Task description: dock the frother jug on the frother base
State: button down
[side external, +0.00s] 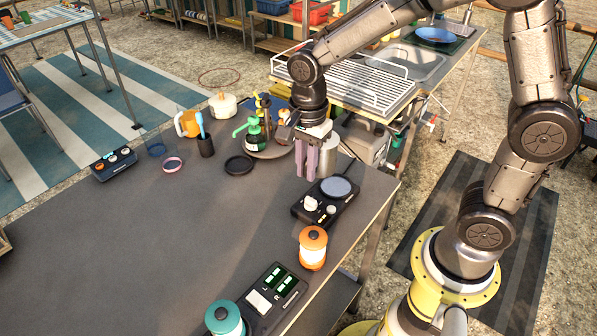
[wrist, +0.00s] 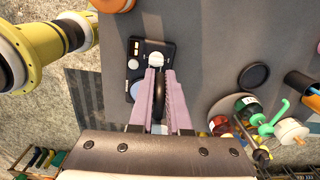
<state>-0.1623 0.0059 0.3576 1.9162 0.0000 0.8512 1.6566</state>
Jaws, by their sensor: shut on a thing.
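The frother jug (side external: 329,158) is a plain silver cylinder, seen partly behind my gripper's fingers in the side view. My gripper (side external: 309,172) points down, its pinkish fingers shut on the jug's dark handle (wrist: 158,88), which shows between them in the wrist view. The jug's body is mostly hidden there. The frother base (side external: 322,203) is a black slab with a pale round plate (side external: 335,187) and white knobs, near the table's right edge. It also shows in the wrist view (wrist: 135,66). The jug appears upright, beyond the plate; its exact height above the table is unclear.
An orange-topped jar (side external: 312,248), a black panel with green displays (side external: 272,291) and a teal-topped jar (side external: 224,318) stand nearer. A dark ring (side external: 239,165) and a crowded tray (side external: 268,151) with a green pump bottle lie left of my gripper. The table's middle is clear.

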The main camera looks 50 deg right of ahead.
aim_at(325, 147)
jog(key=shift+m, duration=0.5)
jog(key=d, duration=0.1)
jog(key=s+d, duration=0.1)
jog(key=d+f, duration=0.1)
jog(key=d, duration=0.1)
jog(key=shift+s+d, duration=0.1)
jog(key=shift+s, duration=0.1)
jog(key=shift+f, duration=2.75)
jog(key=shift+f, duration=0.6)
jog(key=c, duration=1.2)
grip_release()
jog(key=shift+o, duration=0.2)
jog(key=shift+r, duration=5.5)
